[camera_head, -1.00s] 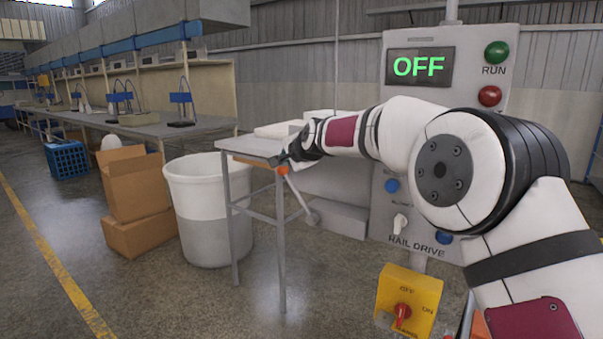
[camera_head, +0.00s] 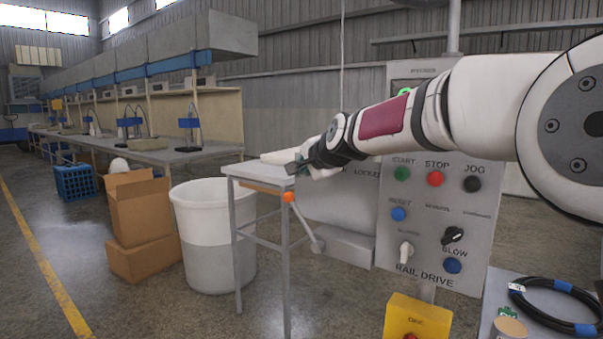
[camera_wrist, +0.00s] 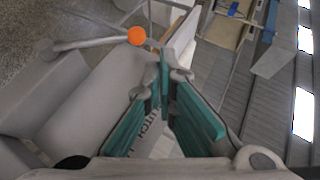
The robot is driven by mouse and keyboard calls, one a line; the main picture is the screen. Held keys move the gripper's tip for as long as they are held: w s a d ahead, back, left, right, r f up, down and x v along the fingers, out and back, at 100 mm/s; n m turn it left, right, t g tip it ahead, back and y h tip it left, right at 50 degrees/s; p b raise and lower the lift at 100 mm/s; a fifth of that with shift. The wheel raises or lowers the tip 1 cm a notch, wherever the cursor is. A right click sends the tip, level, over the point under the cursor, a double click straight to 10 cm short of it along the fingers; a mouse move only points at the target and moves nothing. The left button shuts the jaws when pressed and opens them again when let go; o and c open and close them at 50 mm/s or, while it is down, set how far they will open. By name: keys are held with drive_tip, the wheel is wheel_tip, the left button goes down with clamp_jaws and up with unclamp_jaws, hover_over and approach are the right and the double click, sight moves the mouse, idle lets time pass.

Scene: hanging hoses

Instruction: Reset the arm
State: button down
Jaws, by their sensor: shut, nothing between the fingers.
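My arm (camera_head: 455,100) reaches in from the right in the head view, stretched across the front of the grey control panel (camera_head: 475,225). My gripper (camera_head: 300,168) is at its left end, in front of or above the small grey table (camera_head: 245,172); the gap between them is hard to judge. In the wrist view the teal-padded fingers (camera_wrist: 165,75) come together at the tips with nothing held. The arm covers most of the panel's display.
The panel has START (camera_head: 401,173), STOP (camera_head: 435,178) and JOG (camera_head: 472,183) buttons. An orange-knobbed lever (camera_head: 289,197) stands by the small table; its knob also shows in the wrist view (camera_wrist: 137,36). A white bin (camera_head: 215,235), cardboard boxes (camera_head: 140,215) and a coiled black hose (camera_head: 545,312) are nearby.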

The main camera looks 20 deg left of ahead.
drive_tip(key=s+d+r+n+g+h+p, duration=0.1)
drive_tip(key=s+d+n+h, duration=0.15)
drive_tip(key=s+d, duration=0.85)
drive_tip(key=s+d+n+g+h+p, duration=0.1)
drive_tip(key=s+d+n+h+p, duration=0.15)
drive_tip(key=s+d, duration=0.9)
drive_tip(key=s+d+f+g+h, duration=0.1)
drive_tip(key=s+d+f, duration=0.2)
drive_tip(key=s+d, duration=0.3)
drive_tip(key=s+d+f+n+g+h, duration=0.1)
drive_tip(key=s+d+f, duration=0.3)
drive_tip(key=s, duration=0.7)
drive_tip(key=s+d+f+n+g+h+p, duration=0.1)
drive_tip(key=s+d+f, duration=0.2)
drive_tip(key=s+d, duration=0.5)
drive_tip(key=shift+s+f+g, duration=0.25)
drive_tip(key=shift+s+g, duration=0.15)
drive_tip(key=shift+s, duration=0.05)
drive_tip(key=shift+a, duration=0.1)
